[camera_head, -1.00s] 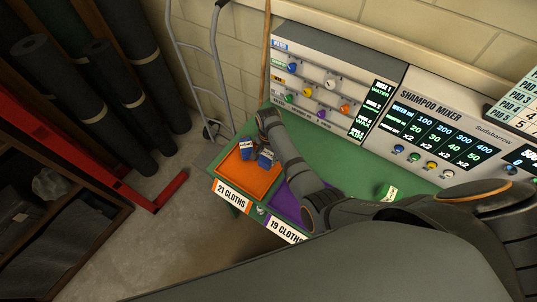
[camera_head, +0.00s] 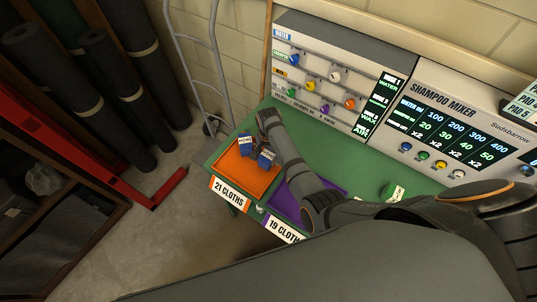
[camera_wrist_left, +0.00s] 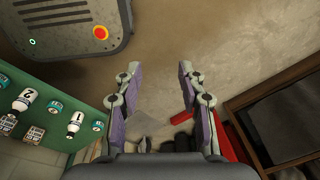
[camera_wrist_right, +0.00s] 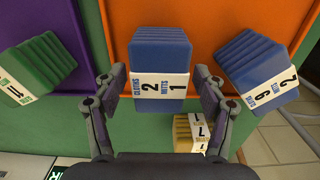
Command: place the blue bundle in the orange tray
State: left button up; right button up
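The orange tray (camera_head: 240,178) lies at the left end of the green counter, labelled "21 CLOTHS". Two blue bundles with white bands are at it: one on the left (camera_head: 245,145) and one on the right (camera_head: 266,160). My right gripper (camera_head: 264,143) is at the right one. In the right wrist view, that blue bundle (camera_wrist_right: 160,52) stands between the open fingers (camera_wrist_right: 162,80), over the orange tray (camera_wrist_right: 116,20), with a small gap on each side. The other blue bundle (camera_wrist_right: 258,72) is to its right. My left gripper (camera_wrist_left: 152,75) is open and empty above the floor.
A purple tray (camera_head: 284,202) adjoins the orange one, partly hidden by my right arm. A green bundle (camera_wrist_right: 38,65) and a yellow bundle (camera_wrist_right: 190,133) are near my right gripper. The mixer panel (camera_head: 440,120) stands behind; a hand truck (camera_head: 200,65) is at the left.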

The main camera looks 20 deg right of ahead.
aim_at(268, 154)
jog(key=shift+r, duration=0.45)
notch_tip(268, 154, up, 7)
jog(key=p, duration=0.8)
pick_arm(q)
notch_tip(268, 154, up, 7)
jog(key=w, duration=0.1)
jog(key=shift+b, duration=0.45)
pick_arm(e)
notch_tip(268, 154, up, 4)
jog(key=shift+r, duration=0.25)
pick_arm(q)
jog(key=shift+s+a, duration=0.1)
pick_arm(e)
jog(key=shift+a, duration=0.1)
